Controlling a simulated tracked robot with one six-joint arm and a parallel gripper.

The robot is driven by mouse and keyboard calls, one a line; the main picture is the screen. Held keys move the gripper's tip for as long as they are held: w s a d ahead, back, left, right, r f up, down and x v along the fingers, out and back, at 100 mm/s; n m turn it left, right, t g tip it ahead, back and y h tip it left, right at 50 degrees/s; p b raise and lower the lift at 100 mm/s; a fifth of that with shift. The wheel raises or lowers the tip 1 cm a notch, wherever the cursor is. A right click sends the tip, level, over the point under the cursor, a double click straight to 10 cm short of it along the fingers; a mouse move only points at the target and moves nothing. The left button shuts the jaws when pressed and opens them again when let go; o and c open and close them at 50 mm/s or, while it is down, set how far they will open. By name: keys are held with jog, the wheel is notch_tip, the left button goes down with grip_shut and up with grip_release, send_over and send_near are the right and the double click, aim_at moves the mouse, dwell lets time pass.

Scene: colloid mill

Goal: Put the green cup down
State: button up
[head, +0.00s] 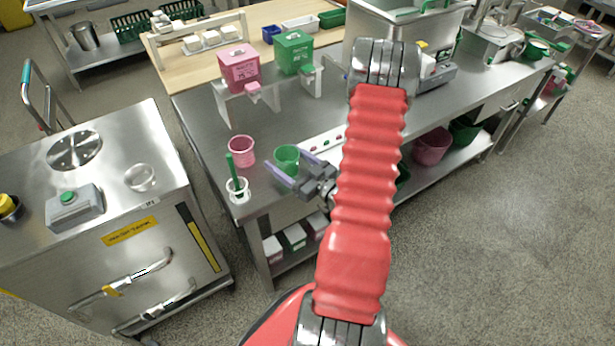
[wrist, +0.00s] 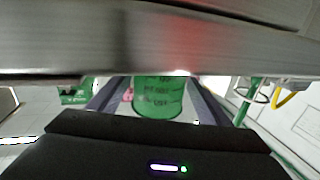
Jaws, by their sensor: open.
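The green cup (head: 287,157) appears to stand upright on the steel bench (head: 215,115), near its front left corner. My gripper (head: 284,161) is open, its two grey-purple fingers on either side of the cup. In the wrist view the green cup (wrist: 158,100) shows dark lettering and sits between the spread fingers (wrist: 155,97). Gaps beside it are hard to judge. Part of the cup is hidden behind the gripper body and a blurred grey surface.
A pink cup (head: 241,150) stands just left of the green cup. A small white holder with a green-handled tool (head: 238,187) is at the front left corner. Pink (head: 239,67) and green (head: 293,52) boxes sit on raised stands behind. Bare bench lies behind the cups.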

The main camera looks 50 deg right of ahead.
jog(key=s, duration=1)
jog(key=shift+s+a, duration=0.2)
jog(key=shift+s, duration=0.05)
jog(key=shift+w+f, duration=0.1)
dwell(0.3)
